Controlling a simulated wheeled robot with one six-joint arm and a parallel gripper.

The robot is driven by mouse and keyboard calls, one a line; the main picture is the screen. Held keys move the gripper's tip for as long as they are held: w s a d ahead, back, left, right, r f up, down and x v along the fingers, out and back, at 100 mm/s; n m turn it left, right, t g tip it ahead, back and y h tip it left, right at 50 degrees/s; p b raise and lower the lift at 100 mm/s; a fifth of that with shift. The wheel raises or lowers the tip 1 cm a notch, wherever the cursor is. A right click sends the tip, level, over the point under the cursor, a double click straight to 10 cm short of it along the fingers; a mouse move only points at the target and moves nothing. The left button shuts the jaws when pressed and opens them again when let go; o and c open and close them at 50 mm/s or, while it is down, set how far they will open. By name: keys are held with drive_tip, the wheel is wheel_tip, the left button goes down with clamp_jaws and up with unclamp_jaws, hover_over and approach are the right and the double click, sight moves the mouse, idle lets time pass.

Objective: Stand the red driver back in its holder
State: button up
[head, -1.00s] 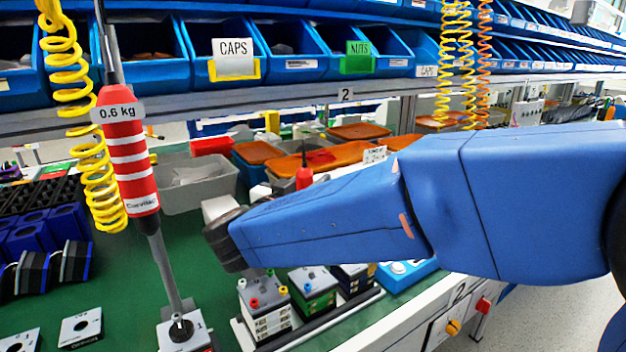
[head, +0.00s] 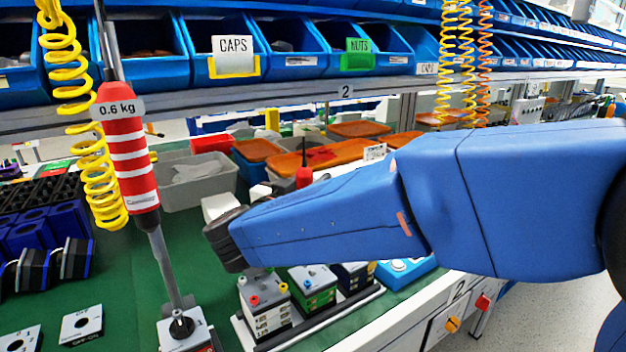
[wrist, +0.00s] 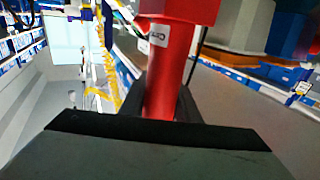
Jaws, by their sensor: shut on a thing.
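In the wrist view my gripper (wrist: 168,108) is shut on a red driver (wrist: 170,75), with dark fingers on both sides of its red body. The driver has a wider red part at the top of the picture and a small white label. In the head view my arm hides the gripper. A small red upright piece with a dark thin top (head: 304,176) shows just above my forearm; I cannot tell whether it is the held driver. I cannot make out an empty holder for it in either view.
A large red-and-white tool marked 0.6 kg (head: 130,160) stands at left, its tip at a block marked 1 (head: 183,332). Yellow coiled hoses hang beside it. Stacked blocks (head: 266,305) sit below my wrist. Blue bins line the shelf.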

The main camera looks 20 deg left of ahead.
drive_tip(key=o, duration=0.7)
drive_tip(key=shift+o, duration=0.2)
drive_tip(key=v, duration=0.7)
drive_tip(key=shift+s, duration=0.25)
